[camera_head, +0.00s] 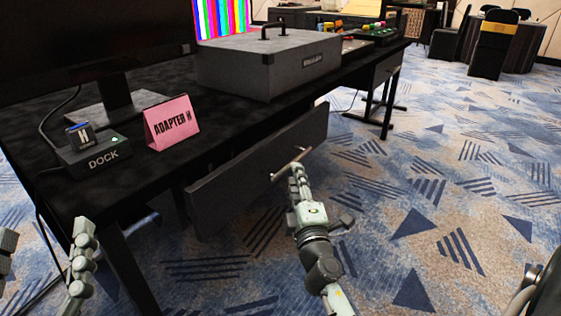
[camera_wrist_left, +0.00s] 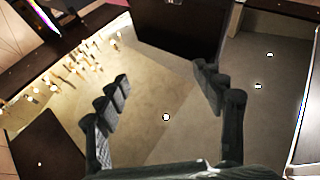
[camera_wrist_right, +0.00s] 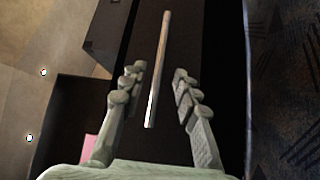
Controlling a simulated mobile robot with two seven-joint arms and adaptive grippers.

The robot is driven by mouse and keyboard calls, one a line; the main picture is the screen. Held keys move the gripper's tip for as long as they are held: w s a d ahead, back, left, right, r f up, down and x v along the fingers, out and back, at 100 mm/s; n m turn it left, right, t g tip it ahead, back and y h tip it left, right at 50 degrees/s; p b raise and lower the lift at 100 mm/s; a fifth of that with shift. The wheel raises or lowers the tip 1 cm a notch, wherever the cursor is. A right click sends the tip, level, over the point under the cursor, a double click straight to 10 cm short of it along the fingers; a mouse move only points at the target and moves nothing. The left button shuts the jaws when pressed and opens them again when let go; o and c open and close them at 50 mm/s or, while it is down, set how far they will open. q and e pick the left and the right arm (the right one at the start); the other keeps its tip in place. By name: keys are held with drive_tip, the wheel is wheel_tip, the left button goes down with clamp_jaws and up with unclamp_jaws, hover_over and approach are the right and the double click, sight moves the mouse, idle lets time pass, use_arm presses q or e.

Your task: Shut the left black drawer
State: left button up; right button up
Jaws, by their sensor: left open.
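The left black drawer (camera_head: 255,165) is pulled out from under the black desk in the head view. Its bar handle (camera_head: 288,164) sticks out from the front panel. My right gripper (camera_head: 297,170) is at the handle. In the right wrist view, its fingers (camera_wrist_right: 157,74) are spread apart with the handle bar (camera_wrist_right: 158,70) lined up between them; I cannot tell whether they touch it. My left gripper (camera_head: 46,228) is at the lower left of the head view, away from the drawer. Its fingers (camera_wrist_left: 161,74) are open and empty in the left wrist view.
On the desk stand a grey case (camera_head: 265,65), a pink "ADAPTER" sign (camera_head: 172,122), a dock (camera_head: 95,155) and a monitor (camera_head: 90,40). A second drawer (camera_head: 386,68) sits at the desk's right end.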

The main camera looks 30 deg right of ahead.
sight(292, 161)
drive_tip(key=p+x, duration=0.1)
drive_tip(key=x, duration=0.4)
drive_tip(key=shift+r, duration=0.1)
drive_tip(key=shift+w+d, duration=0.15)
drive_tip(key=shift+w, duration=0.2)
use_arm(q)
drive_tip(key=f+g, duration=0.1)
drive_tip(key=w+f+g+y, duration=0.1)
drive_tip(key=f, duration=0.1)
drive_tip(key=a+f+g, duration=0.1)
drive_tip(key=f, duration=0.1)
drive_tip(key=shift+w+f+y, duration=0.25)
drive_tip(key=shift+w+y, duration=0.15)
use_arm(e)
drive_tip(key=shift+c, duration=0.4)
clamp_jaws()
drive_tip(key=shift+w, duration=0.1)
